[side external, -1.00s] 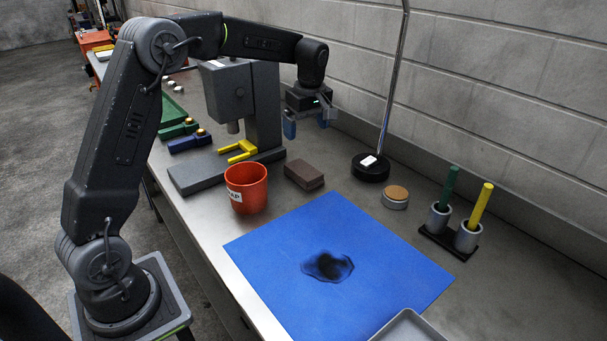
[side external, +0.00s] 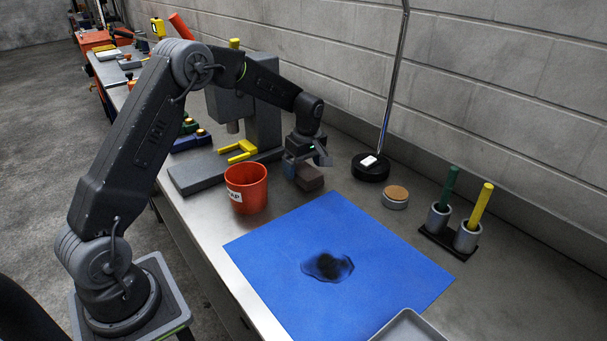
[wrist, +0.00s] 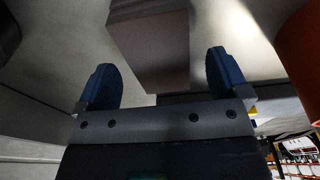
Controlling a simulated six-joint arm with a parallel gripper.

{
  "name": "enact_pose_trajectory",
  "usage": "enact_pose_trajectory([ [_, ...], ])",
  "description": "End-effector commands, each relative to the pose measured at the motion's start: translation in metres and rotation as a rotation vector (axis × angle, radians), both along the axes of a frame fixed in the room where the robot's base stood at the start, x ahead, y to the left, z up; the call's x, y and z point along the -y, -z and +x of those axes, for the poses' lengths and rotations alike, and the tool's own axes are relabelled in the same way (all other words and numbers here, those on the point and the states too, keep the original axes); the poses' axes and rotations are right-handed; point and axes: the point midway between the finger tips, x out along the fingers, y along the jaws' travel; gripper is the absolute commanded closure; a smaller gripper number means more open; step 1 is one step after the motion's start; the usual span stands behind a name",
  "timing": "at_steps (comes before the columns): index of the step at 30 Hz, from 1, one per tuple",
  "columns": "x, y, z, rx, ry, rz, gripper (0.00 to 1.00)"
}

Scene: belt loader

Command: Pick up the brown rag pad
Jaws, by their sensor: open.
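The brown rag pad (side external: 309,178) is a small block lying on the grey bench, between the red cup and the lamp base. My gripper (side external: 304,164) is low over it in the side view and hides part of its top. In the wrist view the pad (wrist: 150,45) lies ahead, between the lines of the two blue fingers of my gripper (wrist: 160,78). The fingers are apart, with a gap on each side of the pad. I cannot tell how far down the fingers reach along it.
A red cup (side external: 246,188) stands left of the pad, and the grey press (side external: 228,172) is behind it. The round black lamp base (side external: 371,167) is to the right. A blue mat (side external: 340,232) with a dark stain lies in front. A round tin (side external: 395,198) stands further right.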

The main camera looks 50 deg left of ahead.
Motion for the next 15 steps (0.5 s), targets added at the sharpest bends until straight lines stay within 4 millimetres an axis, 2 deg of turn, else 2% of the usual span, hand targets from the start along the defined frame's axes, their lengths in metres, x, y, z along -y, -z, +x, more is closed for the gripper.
enact_pose_trajectory([
  [4, -0.002, 0.016, 0.0, -0.001, 0.0, -0.002, 0.06],
  [12, -0.002, 0.018, 0.0, 0.001, 0.0, -0.001, 0.06],
  [15, -0.002, 0.018, 0.0, 0.001, 0.001, -0.001, 0.16],
])
